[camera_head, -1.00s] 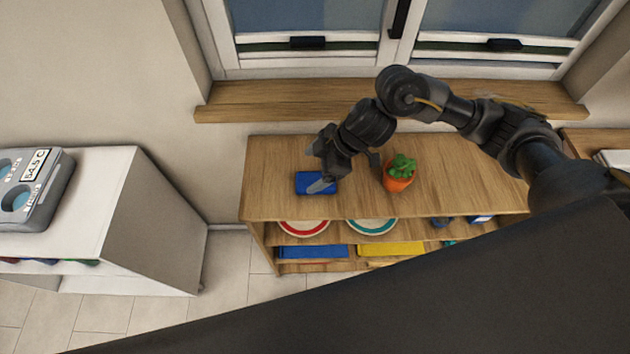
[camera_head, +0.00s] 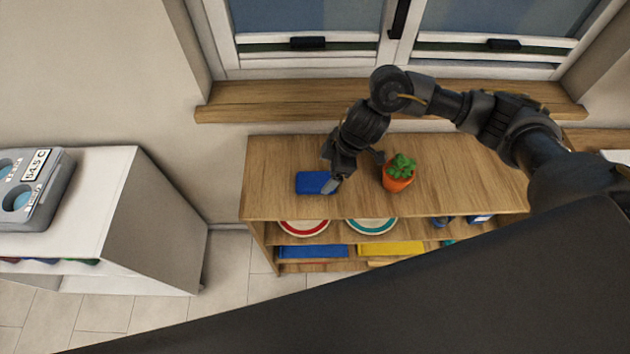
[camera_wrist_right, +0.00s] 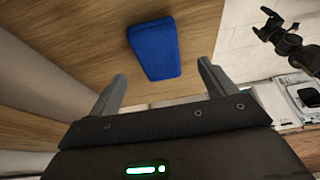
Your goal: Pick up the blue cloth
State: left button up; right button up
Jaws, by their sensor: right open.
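The blue cloth (camera_head: 311,183) is a small folded block lying flat on the wooden shelf top, near its left end. In the right wrist view the cloth (camera_wrist_right: 155,47) lies beyond the fingertips, between their lines and nearer the left finger's side. My right gripper (camera_head: 333,182) is at the cloth's right end and partly overlaps it in the head view. In its wrist view my right gripper (camera_wrist_right: 163,80) is open, with nothing between the fingers. My left gripper (camera_wrist_right: 268,24) seems to be the small dark one at upper right there; its jaw state is unclear.
Plates, a blue item (camera_head: 312,251) and a yellow item (camera_head: 392,248) sit on lower shelves. A window sill (camera_head: 230,106) runs behind. A white cabinet (camera_head: 150,225) stands left, across a floor gap.

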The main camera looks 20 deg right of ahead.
aim_at(316, 180)
jog(key=x, duration=0.3)
jog(key=p+x, duration=0.1)
jog(key=x, duration=0.1)
jog(key=shift+w+a, duration=0.2)
jog(key=shift+a, duration=0.1)
jog(key=c, duration=1.1)
jog(key=shift+r, duration=0.15)
